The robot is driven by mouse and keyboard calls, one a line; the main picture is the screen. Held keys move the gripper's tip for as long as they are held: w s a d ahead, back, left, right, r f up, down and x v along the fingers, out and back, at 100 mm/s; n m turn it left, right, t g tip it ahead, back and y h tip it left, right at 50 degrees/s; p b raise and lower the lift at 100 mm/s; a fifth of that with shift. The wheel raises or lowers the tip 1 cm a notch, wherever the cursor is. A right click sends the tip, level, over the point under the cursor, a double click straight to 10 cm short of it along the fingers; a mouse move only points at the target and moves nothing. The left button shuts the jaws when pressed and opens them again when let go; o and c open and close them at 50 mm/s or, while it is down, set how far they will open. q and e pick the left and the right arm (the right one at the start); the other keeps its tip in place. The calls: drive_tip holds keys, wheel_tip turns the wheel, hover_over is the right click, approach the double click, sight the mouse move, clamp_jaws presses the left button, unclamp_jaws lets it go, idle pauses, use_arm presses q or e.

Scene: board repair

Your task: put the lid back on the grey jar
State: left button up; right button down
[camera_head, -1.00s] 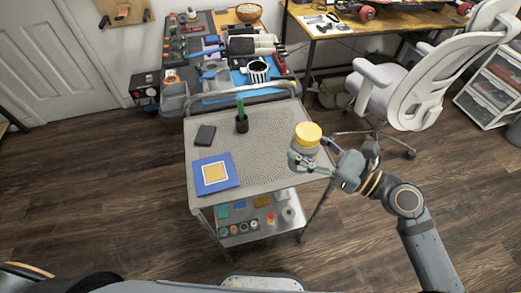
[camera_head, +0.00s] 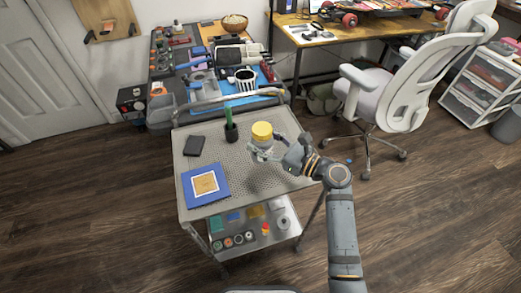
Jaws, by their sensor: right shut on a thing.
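The grey jar (camera_head: 262,143) is over the right part of the cart's top, with the yellow lid (camera_head: 262,130) on its top. I cannot tell whether the lid is screwed down or only resting there. My right gripper (camera_head: 260,152) comes in from the right and is shut around the jar below the lid. Its fingers hide much of the jar's lower part, and I cannot tell whether the base touches the cart. My left gripper is not in view.
The grey perforated cart (camera_head: 245,185) carries a black cup (camera_head: 231,133) with green things in it, a dark flat box (camera_head: 194,146) and a blue-framed square (camera_head: 205,185). Its front middle is bare. An office chair (camera_head: 385,95) stands at the right, and a cluttered workbench behind.

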drive_tip(key=shift+w+a+f, duration=0.2)
drive_tip(key=shift+w+f, duration=0.15)
drive_tip(key=shift+f, duration=0.05)
drive_tip(key=shift+a+f, duration=0.1)
drive_tip(key=shift+f, duration=0.1)
drive_tip(key=shift+w+f+b, duration=0.15)
drive_tip(key=shift+f+b, duration=0.35)
drive_tip(key=shift+f, duration=1.15)
drive_tip(key=shift+f, duration=0.15)
drive_tip(key=shift+c, duration=2.1)
unclamp_jaws()
